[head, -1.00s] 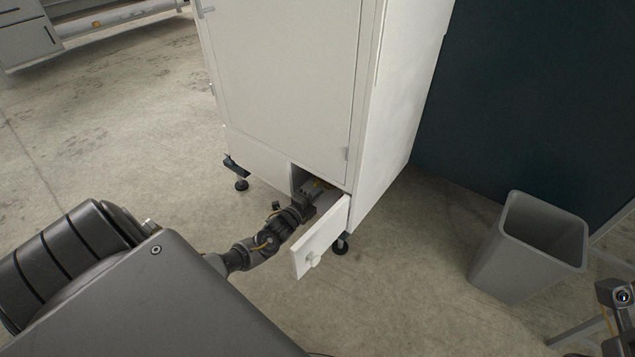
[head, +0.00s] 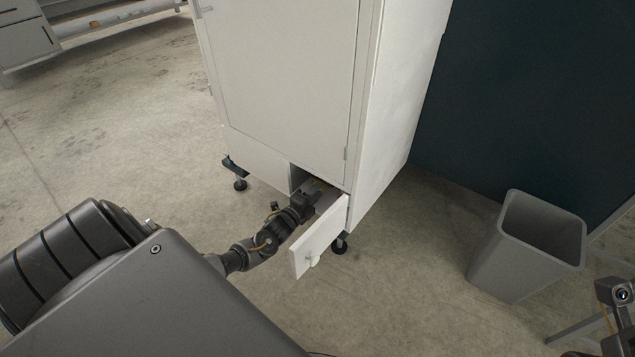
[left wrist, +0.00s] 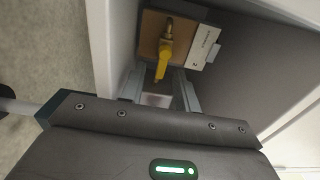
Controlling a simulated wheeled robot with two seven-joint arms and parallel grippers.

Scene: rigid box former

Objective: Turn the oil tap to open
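The yellow oil tap (left wrist: 164,56) shows in the left wrist view, mounted on a brown panel (left wrist: 150,38) inside the cabinet's low compartment. Its lever points down towards my fingers. My left gripper (left wrist: 162,90) is open, with its two fingers apart just before the tap's lower end. I cannot tell whether they touch it. In the head view my left gripper (head: 314,190) reaches into the compartment behind the small open door (head: 320,238), and the tap is mostly hidden there.
The tall white cabinet (head: 285,75) stands on dark feet. Its small door stands open close to the right of my left wrist. A white label (left wrist: 203,46) is beside the tap. A grey bin (head: 510,265) stands at the right. The floor at left is clear.

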